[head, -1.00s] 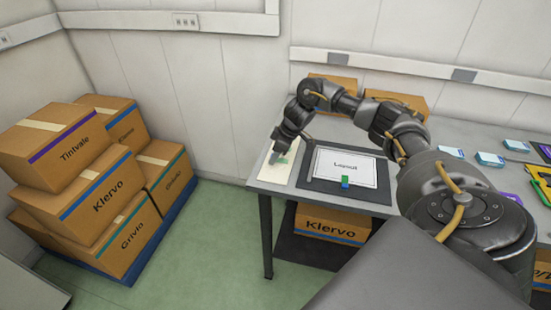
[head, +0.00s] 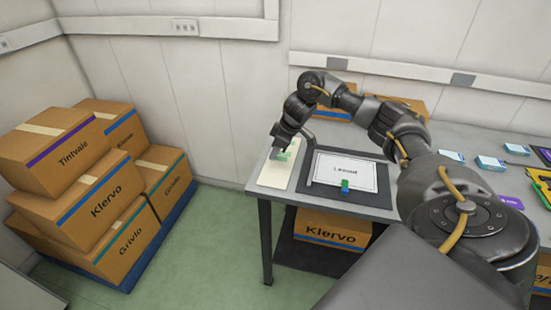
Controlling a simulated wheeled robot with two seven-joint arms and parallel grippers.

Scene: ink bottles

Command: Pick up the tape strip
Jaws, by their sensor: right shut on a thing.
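A pale cream sheet (head: 275,178) lies at the left end of the grey table, with small green tape strips (head: 291,147) on its far part. My right gripper (head: 281,157) is over this sheet, pointing down, and is shut on a small green piece that looks like a tape strip. The fingertips and the piece are small here, so whether it is clear of the sheet cannot be told. My left gripper is not in view.
Right of the sheet, a dark mat (head: 380,199) holds a white labelled paper (head: 350,175) and a small blue-green bottle (head: 345,186). Small blue and white boxes (head: 490,163) lie farther right. Cartons (head: 110,200) are stacked on the floor at the left.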

